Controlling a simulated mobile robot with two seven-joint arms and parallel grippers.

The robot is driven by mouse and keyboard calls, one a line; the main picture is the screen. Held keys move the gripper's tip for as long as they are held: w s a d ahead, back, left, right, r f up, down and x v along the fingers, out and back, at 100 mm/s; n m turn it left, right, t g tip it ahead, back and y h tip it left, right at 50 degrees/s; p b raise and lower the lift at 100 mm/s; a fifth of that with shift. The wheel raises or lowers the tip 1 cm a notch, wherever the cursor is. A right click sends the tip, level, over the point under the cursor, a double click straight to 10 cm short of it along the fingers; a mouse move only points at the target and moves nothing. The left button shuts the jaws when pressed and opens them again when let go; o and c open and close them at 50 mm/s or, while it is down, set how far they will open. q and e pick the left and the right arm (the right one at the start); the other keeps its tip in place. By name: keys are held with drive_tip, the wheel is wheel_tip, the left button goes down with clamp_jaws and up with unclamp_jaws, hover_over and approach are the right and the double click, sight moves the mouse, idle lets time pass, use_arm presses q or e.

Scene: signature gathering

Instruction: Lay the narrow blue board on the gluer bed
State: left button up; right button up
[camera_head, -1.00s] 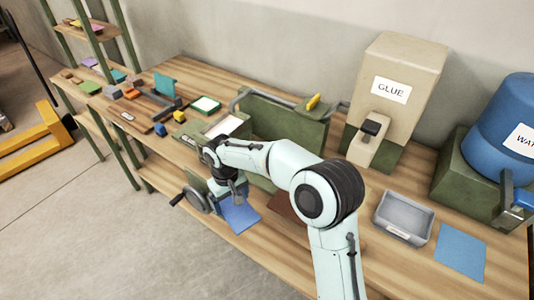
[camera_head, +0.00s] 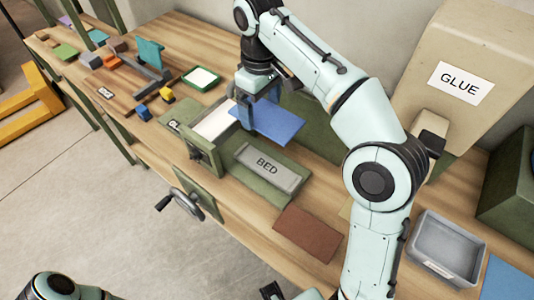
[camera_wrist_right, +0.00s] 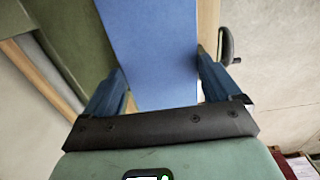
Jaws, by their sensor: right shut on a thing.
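The narrow blue board (camera_head: 275,120) is held by my right gripper (camera_head: 258,97), raised behind and above the gluer bed (camera_head: 268,168). The bed is a grey plate marked BED on a green base. In the right wrist view, the blue board (camera_wrist_right: 155,55) runs between the two fingers of my right gripper (camera_wrist_right: 160,85), which is shut on its sides. The board looks apart from the bed. Part of my left arm shows at the bottom left; a dark piece at the bottom edge may be its gripper, too cut off to judge.
A brown board (camera_head: 308,232) lies right of the bed. A grey bin (camera_head: 448,248) and another blue sheet (camera_head: 508,280) are farther right. The glue dispenser (camera_head: 455,70) stands behind. Small blocks and tools lie at left.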

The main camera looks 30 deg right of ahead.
drive_tip(key=b, duration=0.5)
hover_over(263, 163)
wheel_tip(263, 163, down, 15)
drive_tip(key=shift+s+r, duration=0.1)
drive_tip(key=shift+r, duration=0.1)
use_arm(q)
wheel_tip(263, 163, down, 6)
drive_tip(key=s, duration=0.2)
drive_tip(key=shift+s+f+b, duration=0.15)
drive_tip(key=shift+s+b, duration=0.05)
drive_tip(key=shift+b, duration=0.15)
use_arm(e)
drive_tip(key=shift+f, duration=2.5)
drive_tip(key=shift+f, duration=0.15)
drive_tip(key=o, duration=0.8)
drive_tip(key=shift+c, duration=0.2)
use_arm(q)
drive_tip(key=r+p, duration=0.1)
drive_tip(key=w+r+p, duration=0.1)
drive_tip(key=r+p, duration=0.1)
use_arm(e)
wheel_tip(263, 163, up, 12)
